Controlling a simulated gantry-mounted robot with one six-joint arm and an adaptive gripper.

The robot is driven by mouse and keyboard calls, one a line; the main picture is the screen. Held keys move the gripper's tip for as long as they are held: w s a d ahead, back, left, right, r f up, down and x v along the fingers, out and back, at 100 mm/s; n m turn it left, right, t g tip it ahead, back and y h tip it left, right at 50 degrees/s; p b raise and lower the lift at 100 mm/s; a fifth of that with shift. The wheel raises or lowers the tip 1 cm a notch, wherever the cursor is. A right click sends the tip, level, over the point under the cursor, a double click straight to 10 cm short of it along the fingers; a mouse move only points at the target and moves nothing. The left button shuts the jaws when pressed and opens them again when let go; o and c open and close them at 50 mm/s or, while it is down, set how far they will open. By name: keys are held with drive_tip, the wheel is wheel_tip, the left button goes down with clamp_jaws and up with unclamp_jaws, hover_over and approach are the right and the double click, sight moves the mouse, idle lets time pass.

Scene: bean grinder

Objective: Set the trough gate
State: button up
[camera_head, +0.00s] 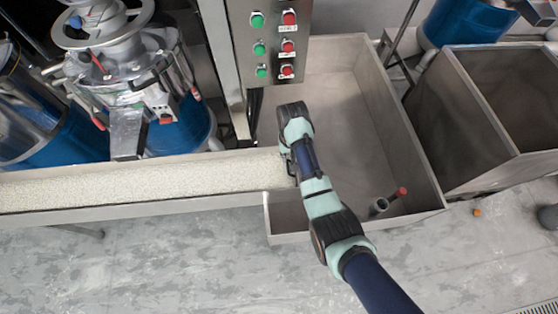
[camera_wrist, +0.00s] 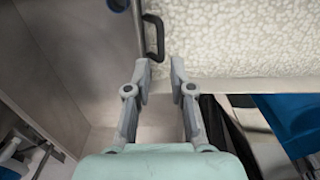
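The trough (camera_head: 150,212) is a long metal channel filled with pale grain, ending over a large metal bin. Its gate (camera_wrist: 137,25) shows in the wrist view as a thin grey plate at the end of the grain, with a black U-shaped handle (camera_wrist: 159,38) beside it. My gripper (camera_wrist: 160,72) is open and empty. Its two fingertips lie just below the handle in the wrist view, apart from each other, with nothing between them. In the head view my wrist is over the trough's right end and largely hides the fingers and gate.
A control panel (camera_head: 272,42) with green and red buttons stands behind the trough. A grinder (camera_head: 110,50) is at the left, and another bin (camera_head: 455,130) at the right.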

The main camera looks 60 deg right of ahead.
sight(288, 166)
wheel_tip(288, 166, down, 7)
drive_tip(key=shift+r+b, duration=0.1)
drive_tip(key=shift+b, duration=1)
clamp_jaws()
